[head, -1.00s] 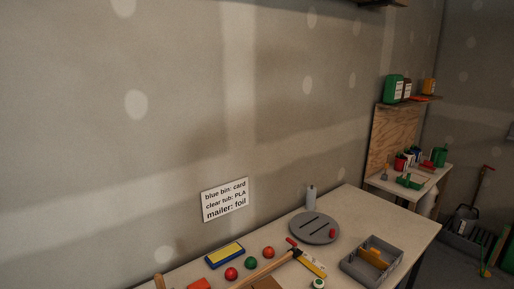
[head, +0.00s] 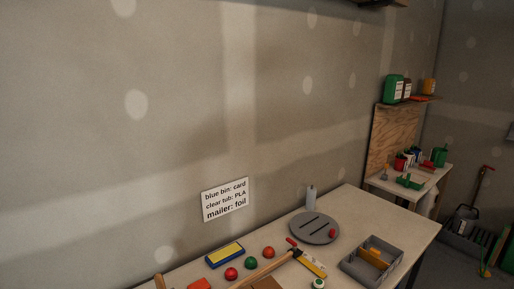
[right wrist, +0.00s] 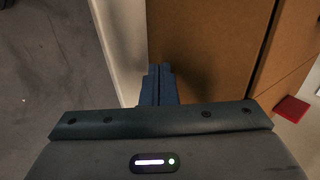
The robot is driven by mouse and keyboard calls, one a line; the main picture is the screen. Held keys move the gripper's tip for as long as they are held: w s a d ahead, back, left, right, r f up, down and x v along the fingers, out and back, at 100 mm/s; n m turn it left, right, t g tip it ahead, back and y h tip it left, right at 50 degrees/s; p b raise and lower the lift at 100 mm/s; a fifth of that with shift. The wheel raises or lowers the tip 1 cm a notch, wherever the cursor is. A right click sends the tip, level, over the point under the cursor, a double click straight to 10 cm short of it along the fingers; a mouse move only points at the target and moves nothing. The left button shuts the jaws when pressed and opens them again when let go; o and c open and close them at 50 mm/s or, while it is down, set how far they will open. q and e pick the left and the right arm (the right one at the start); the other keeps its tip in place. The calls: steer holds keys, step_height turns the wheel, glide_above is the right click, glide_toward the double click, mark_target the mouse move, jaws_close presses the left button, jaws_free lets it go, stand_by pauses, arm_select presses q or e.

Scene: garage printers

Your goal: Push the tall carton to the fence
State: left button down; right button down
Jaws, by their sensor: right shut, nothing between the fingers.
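A large brown cardboard surface (right wrist: 205,45), which looks like the tall carton, fills the upper middle of the right wrist view. A dark vertical line separates it from another brown face (right wrist: 292,45) on the right. My right gripper (right wrist: 158,72) is shut and empty, its fingertips pointing at the carton's lower left part. I cannot tell whether they touch it. In the head view neither gripper shows, and I cannot make out the carton or the fence there.
The bench (head: 390,213) holds several small balls, a hammer (head: 265,270), a round grey plate (head: 314,227) and a grey divided tray (head: 372,262). In the right wrist view, a pale edge (right wrist: 122,45) borders grey floor (right wrist: 45,70); a red block (right wrist: 291,108) lies right.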

steer(key=shift+s+d, duration=0.1)
stand_by(0.5)
steer(key=s+d+r, duration=0.2)
steer(key=s, duration=0.1)
steer(key=shift+d, duration=0.15)
stand_by(0.5)
